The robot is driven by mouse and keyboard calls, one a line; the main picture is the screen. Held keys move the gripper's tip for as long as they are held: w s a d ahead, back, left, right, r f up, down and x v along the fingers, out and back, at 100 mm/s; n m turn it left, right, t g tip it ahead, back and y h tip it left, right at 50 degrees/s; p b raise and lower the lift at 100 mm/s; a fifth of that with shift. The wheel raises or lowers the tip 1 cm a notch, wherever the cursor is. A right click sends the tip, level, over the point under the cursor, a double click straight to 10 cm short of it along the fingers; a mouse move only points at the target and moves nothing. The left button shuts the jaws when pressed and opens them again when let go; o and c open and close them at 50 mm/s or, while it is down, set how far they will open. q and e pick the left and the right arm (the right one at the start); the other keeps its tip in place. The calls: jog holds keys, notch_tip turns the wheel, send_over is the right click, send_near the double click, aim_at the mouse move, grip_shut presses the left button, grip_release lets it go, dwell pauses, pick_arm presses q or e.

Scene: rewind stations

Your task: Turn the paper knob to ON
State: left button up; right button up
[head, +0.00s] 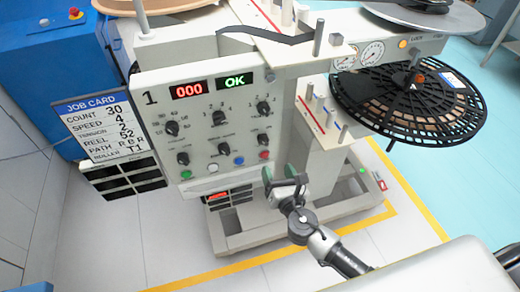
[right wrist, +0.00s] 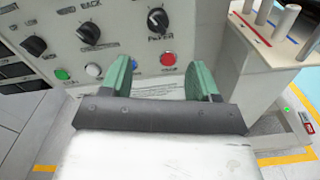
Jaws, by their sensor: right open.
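The paper knob (head: 263,139) is the small black knob at the right end of the lower knob row on the white control panel (head: 205,100). In the right wrist view the paper knob (right wrist: 158,21) is at the top, with a label under it that seems to read PAPER. I cannot read its position marks. My right gripper (head: 285,180) is open and empty, below the knob and in front of the panel's lower right corner. In the right wrist view its two green fingers (right wrist: 162,75) are spread apart, below the knob and not touching it. My left gripper is out of view.
A red button (right wrist: 168,59) and a blue button (right wrist: 133,64) sit just below the knob, near the fingers. Other black knobs (head: 172,128) are on the panel. Displays read 000 and OK. A job card (head: 93,115) hangs left; a black reel (head: 405,105) is right.

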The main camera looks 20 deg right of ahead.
aim_at(265, 144)
jog(key=w, duration=1.1)
jog(key=shift+a+r, duration=0.25)
jog(key=shift+r, duration=0.1)
jog(key=c, duration=0.9)
